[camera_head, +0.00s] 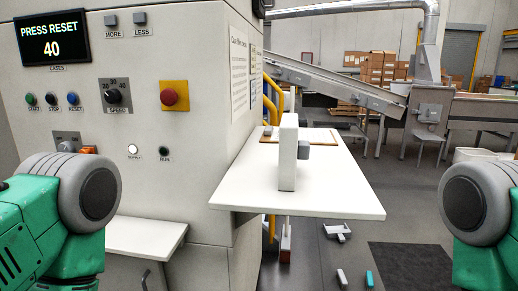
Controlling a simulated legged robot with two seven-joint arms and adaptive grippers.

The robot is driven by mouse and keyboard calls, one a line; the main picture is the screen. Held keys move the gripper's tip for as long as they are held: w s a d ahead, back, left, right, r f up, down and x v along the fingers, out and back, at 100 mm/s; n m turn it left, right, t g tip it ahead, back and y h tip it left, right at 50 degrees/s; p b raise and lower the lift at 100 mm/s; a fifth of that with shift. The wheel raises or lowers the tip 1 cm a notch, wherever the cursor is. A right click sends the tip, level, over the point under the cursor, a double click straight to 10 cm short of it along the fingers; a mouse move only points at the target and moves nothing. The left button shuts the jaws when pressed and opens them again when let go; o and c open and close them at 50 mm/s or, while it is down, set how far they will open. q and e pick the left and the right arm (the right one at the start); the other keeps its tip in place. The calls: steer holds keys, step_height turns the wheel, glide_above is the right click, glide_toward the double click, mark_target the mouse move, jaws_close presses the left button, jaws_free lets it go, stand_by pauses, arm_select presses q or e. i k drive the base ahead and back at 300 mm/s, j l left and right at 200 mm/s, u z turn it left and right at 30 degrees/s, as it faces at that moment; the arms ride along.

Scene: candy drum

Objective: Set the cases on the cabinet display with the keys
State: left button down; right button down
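The cabinet (200,50) stands on the left. Its display (52,38) reads "PRESS RESET" above "40", with the label CASES below. The grey MORE key (111,20) and LESS key (140,18) sit side by side to the right of the display. Below the display are the green START button (31,99), the dark STOP button (52,99) and the blue RESET button (73,98). Parts of my green and grey arms show at the left and right edges. Neither gripper is in view, and nothing touches the keys.
A speed knob (113,95) and a red mushroom button (169,96) on a yellow plate sit lower on the panel. A white table (330,185) with an upright white block (288,150) juts out right of the cabinet. A small shelf (145,235) projects below the panel.

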mark_target(111, 21)
steer(key=k+l+u, duration=0.15)
steer(key=u, duration=0.3)
steer(key=k+l+u, duration=0.2)
steer(key=u, duration=0.2)
